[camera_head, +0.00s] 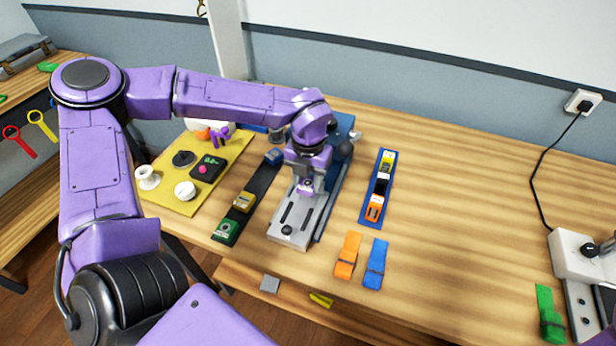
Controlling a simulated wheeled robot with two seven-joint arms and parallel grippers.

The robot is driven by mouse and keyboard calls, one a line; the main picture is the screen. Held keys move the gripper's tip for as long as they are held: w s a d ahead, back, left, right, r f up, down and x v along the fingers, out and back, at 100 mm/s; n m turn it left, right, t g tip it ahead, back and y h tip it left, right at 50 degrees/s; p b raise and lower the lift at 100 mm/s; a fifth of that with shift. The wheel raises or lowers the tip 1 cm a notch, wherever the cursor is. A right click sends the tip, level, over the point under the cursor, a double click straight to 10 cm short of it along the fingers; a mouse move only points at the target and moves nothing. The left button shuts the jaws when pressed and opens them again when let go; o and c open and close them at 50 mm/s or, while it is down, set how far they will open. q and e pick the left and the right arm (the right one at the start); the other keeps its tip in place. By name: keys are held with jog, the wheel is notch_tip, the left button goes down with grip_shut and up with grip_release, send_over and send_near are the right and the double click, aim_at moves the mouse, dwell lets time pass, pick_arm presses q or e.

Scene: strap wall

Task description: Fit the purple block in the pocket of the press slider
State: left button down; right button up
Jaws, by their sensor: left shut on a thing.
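My left arm reaches in from the left, and its gripper (306,187) points down over the grey metal plate of the press (292,226). The gripper is shut on a small purple piece, most likely the purple block (305,185), low over the plate's upper part. The arm and gripper hide much of the block and the press behind it. I cannot make out the pocket, or whether the block touches the plate. The plate has dark slots and a round knob near its front end. My right gripper is not in view.
To the right are a blue tray (366,214), an orange strap (347,256) and a blue strap (376,264). The table's right middle is clear.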

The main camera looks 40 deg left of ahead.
aim_at(309, 183)
pick_arm(q)
jog(key=shift+f, duration=0.1)
jog(key=shift+f+b, duration=0.35)
jog(key=shift+f, duration=0.15)
jog(key=c, duration=0.6)
grip_release()
jog(key=shift+r, duration=0.2)
jog(key=shift+r+p, duration=0.6)
jog(key=shift+r, duration=0.1)
notch_tip(309, 183, up, 12)
jog(key=b, duration=0.2)
jog(key=shift+f, duration=0.25)
